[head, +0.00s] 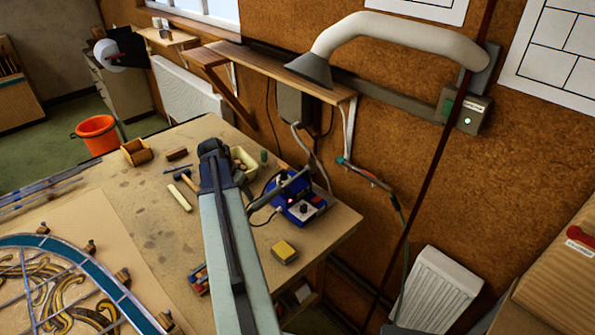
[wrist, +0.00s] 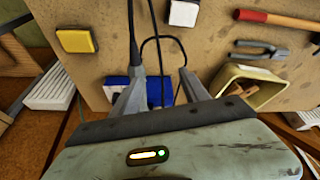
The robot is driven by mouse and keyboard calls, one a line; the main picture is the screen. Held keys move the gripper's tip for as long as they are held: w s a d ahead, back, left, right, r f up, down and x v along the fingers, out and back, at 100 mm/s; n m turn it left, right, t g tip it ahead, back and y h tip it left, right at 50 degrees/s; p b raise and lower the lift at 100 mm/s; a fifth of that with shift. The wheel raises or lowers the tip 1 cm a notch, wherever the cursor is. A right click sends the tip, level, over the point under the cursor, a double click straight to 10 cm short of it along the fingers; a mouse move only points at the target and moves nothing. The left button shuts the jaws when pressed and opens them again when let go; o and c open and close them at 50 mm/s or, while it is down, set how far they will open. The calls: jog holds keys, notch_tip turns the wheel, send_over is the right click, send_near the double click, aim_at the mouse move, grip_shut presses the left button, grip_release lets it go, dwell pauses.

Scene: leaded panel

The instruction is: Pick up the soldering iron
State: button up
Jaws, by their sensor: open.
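The blue soldering station (head: 303,208) stands near the bench's right edge, with a dial and a small red light. It also shows between my fingers in the wrist view (wrist: 151,92). A dark tapered piece with a cord (wrist: 134,55), likely the soldering iron's handle, lies by my left-hand fingertip in the wrist view. I cannot tell whether they touch. My gripper (wrist: 160,90) is open, its two grey fingers apart on either side of the station's visible part, with no grip on anything. The iron's tip is hidden, and the iron is not clear in the head view.
A yellow sponge (head: 284,250) lies in front of the station. A cream tray (wrist: 228,86) is close to my right-hand finger. Pliers (wrist: 260,50) and a red-handled tool (wrist: 275,18) lie beyond. The fume hose (head: 400,32) hangs above; the leaded panel (head: 75,285) lies left.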

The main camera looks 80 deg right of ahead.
aim_at(275, 190)
jog(key=s+d+m, duration=0.1)
jog(key=s+d, duration=0.1)
jog(key=s+d+r+m, duration=0.1)
jog(key=s, duration=0.2)
jog(key=s+d+m, duration=0.1)
jog(key=s+d, duration=0.1)
jog(key=s, duration=0.1)
jog(key=shift+s+d+r+g, duration=0.25)
jog(key=shift+d+r+g, duration=0.05)
jog(key=shift+d+r, duration=0.05)
jog(key=shift+b+x, duration=0.85)
jog(key=shift+x, duration=0.3)
jog(key=b+x, duration=0.5)
jog(key=x, duration=0.1)
jog(key=shift+w+d, duration=0.1)
jog(key=shift+d, duration=0.1)
jog(key=shift+r, duration=0.25)
grip_shut()
